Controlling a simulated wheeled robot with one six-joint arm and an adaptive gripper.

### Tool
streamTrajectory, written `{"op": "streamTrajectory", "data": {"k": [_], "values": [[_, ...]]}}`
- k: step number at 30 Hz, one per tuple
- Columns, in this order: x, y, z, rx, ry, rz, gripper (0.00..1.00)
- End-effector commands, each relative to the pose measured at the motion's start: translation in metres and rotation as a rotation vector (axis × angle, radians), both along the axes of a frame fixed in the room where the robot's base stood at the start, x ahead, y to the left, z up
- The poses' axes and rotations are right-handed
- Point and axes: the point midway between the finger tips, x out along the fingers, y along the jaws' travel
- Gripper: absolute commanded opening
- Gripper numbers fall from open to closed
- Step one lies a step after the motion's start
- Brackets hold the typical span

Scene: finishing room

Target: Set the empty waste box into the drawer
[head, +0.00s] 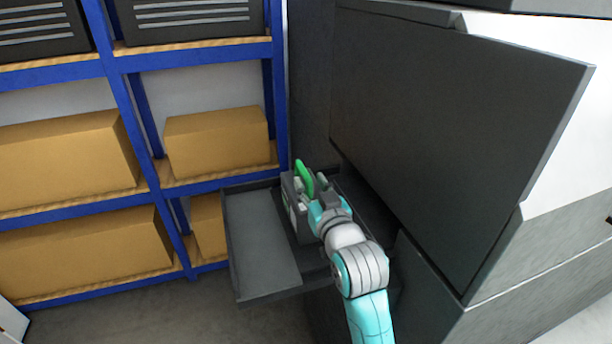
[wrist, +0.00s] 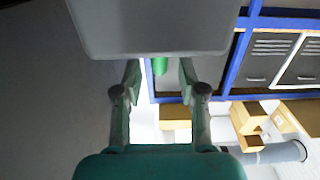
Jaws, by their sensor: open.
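The waste box (head: 297,222) is a dark grey box with a green handle (head: 304,174) on top. It appears to stand upright in the pulled-out drawer (head: 262,240), toward its right part; its underside and right side are hidden. My gripper (head: 316,195) is at the top of the box, right beside the green handle. In the wrist view my gripper (wrist: 160,82) has its two fingers apart. A green piece (wrist: 160,65), likely the handle, shows between and beyond them; contact cannot be told. A pale grey block (wrist: 150,28) covers the top of that view.
A large dark panel (head: 450,130) of the machine overhangs close to the right of my arm. A blue shelf rack (head: 125,100) with cartons (head: 215,140) and black crates stands behind the drawer to the left. The left part of the drawer is bare.

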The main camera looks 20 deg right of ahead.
Motion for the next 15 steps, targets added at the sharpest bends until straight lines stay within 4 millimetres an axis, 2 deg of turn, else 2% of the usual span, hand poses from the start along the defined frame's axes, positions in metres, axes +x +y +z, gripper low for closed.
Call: {"op": "streamTrajectory", "data": {"k": [1,6,10,15], "values": [[-0.012,0.0,0.0,0.0,0.0,0.0,0.41],[-0.044,0.0,-0.001,0.0,0.001,0.0,0.41],[-0.061,0.0,0.0,0.0,0.0,0.0,0.41],[-0.072,0.0,0.0,0.0,-0.001,0.0,0.41]]}}
